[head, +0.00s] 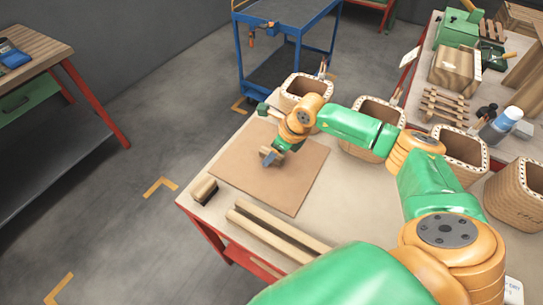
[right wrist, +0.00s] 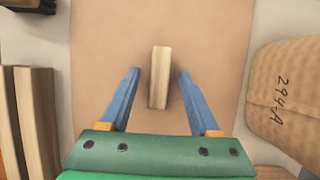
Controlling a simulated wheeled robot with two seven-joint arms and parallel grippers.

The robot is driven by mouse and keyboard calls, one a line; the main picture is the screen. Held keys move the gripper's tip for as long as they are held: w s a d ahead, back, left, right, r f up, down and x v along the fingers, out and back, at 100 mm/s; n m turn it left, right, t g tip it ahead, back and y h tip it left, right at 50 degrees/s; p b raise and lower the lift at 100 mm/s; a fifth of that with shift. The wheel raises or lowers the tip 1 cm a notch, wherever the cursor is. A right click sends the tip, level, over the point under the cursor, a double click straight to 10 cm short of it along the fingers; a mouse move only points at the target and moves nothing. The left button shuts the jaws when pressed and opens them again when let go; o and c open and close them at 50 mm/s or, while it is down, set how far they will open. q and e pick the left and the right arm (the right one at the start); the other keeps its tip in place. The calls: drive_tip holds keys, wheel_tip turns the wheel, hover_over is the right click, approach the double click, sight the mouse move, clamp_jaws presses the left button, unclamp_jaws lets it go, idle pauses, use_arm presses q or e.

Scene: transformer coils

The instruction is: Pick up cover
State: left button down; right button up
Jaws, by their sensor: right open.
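A small pale wooden bar (right wrist: 160,78) lies on a flat tan board (right wrist: 215,35) in the right wrist view. It may be the cover, but I cannot tell for sure. My right gripper's two blue fingers (right wrist: 158,100) are open on either side of the bar, with a gap on both sides. In the head view my right gripper (head: 268,157) points down over the tan board (head: 295,185). The bar is not clearly seen there, near the gripper. My left gripper is not in view.
Several tan box-shaped coils, one (head: 305,88) behind my gripper, stand along the table's far side. A blue cart (head: 285,70) stands behind. The board is otherwise clear.

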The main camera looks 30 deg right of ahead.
clamp_jaws()
idle(1.4)
